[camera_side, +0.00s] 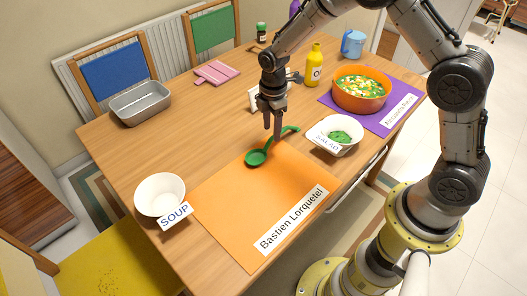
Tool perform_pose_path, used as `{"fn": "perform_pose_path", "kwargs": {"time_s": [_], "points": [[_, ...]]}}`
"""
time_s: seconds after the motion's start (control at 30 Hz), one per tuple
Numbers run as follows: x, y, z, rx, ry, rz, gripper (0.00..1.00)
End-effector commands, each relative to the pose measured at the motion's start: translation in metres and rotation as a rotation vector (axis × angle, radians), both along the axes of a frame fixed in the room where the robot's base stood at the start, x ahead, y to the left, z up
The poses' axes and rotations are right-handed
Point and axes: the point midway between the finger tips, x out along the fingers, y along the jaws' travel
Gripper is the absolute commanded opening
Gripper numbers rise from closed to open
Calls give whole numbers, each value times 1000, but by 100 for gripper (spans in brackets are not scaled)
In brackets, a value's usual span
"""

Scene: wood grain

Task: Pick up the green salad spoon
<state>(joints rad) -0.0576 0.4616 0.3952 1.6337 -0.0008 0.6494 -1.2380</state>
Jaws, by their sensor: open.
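The green salad spoon (257,157) lies at the far edge of the orange placemat (262,215) labelled "Bastien Lorquetel". Its bowl end is at the left and its handle rises to the right, toward the salad bowl. My gripper (273,136) points down over the middle of the spoon, with its fingertips close to the handle. The jaws are open and hold nothing. I cannot tell whether the fingertips touch the spoon.
A white bowl labelled "SALAD" (335,147) with greens stands right of the spoon. An orange bowl (361,101) sits on a purple mat (400,106). A white "SOUP" bowl (160,190), metal tin (141,108), pink board (216,73), yellow bottle (314,66) and blue jug (353,44) stand around.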

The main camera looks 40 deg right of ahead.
Motion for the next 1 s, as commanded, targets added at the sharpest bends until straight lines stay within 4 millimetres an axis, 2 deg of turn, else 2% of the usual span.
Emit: {"fn": "perform_pose_path", "kwargs": {"time_s": [0.17,0.43,0.73,0.77,1.0], "points": [[0,-1,-14,0,3,0,56],[2,-1,-49,0,3,0,56],[3,-1,-54,0,0,0,56],[3,-1,-54,0,0,0,54],[3,-1,-54,0,0,0,10]]}}
